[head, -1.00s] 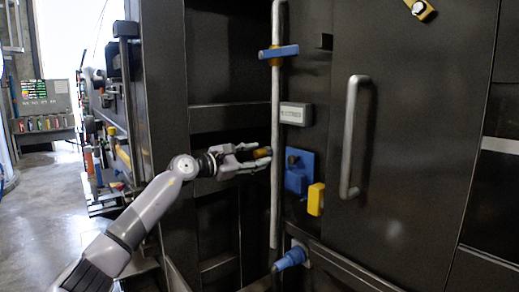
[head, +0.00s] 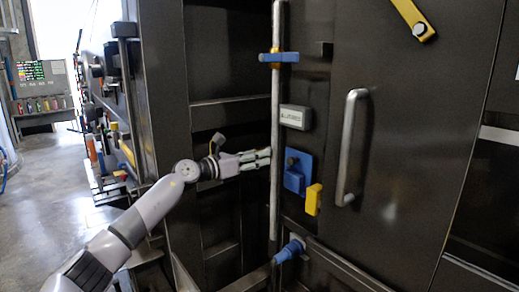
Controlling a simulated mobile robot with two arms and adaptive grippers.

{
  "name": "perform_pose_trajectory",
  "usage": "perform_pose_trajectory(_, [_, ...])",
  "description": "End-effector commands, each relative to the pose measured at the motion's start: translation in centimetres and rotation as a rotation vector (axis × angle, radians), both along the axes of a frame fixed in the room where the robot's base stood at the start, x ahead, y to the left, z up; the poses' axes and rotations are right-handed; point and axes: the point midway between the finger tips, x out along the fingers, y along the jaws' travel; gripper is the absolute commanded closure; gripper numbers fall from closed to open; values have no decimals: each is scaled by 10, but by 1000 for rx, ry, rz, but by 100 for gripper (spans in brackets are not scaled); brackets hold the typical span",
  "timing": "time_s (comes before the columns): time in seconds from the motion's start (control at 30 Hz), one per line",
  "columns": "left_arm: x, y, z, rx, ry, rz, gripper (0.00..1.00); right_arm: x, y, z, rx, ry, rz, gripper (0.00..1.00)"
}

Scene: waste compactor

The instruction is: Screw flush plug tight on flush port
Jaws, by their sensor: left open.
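My left gripper (head: 262,160) is open beside the vertical grey pipe (head: 276,130), its fingers pointing right toward the pipe. I see nothing clearly held between the fingers. A blue fitting (head: 289,251) sticks out low near the foot of the pipe. A blue bracket (head: 297,172) with a dark round knob is on the panel right of the pipe. I cannot tell for sure which part is the flush port or the flush plug. A small grey and yellowish piece (head: 217,140) shows just above my left wrist; I cannot tell what it is. My right gripper is not in view.
A blue valve handle (head: 279,57) crosses the pipe higher up. A yellow block (head: 313,199), a label plate (head: 295,117) and a large door handle (head: 351,148) stand out from the dark panel. Open floor (head: 45,215) lies at the left.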

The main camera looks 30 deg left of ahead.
Motion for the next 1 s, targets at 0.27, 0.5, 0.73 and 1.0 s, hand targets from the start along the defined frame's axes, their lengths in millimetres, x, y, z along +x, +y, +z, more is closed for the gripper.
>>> perform_pose_trajectory(0.27, [0, 0, 6, -231, 97, 1, 56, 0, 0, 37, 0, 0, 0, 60])
perform_pose_trajectory(0.5, [0, 0, 1, -390, 163, 1, 56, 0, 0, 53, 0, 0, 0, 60])
perform_pose_trajectory(0.73, [0, 0, -1, -402, 166, 0, 56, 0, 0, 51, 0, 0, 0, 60])
perform_pose_trajectory(1.0, [0, 0, 0, -400, 166, 0, 73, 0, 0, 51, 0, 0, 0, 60])
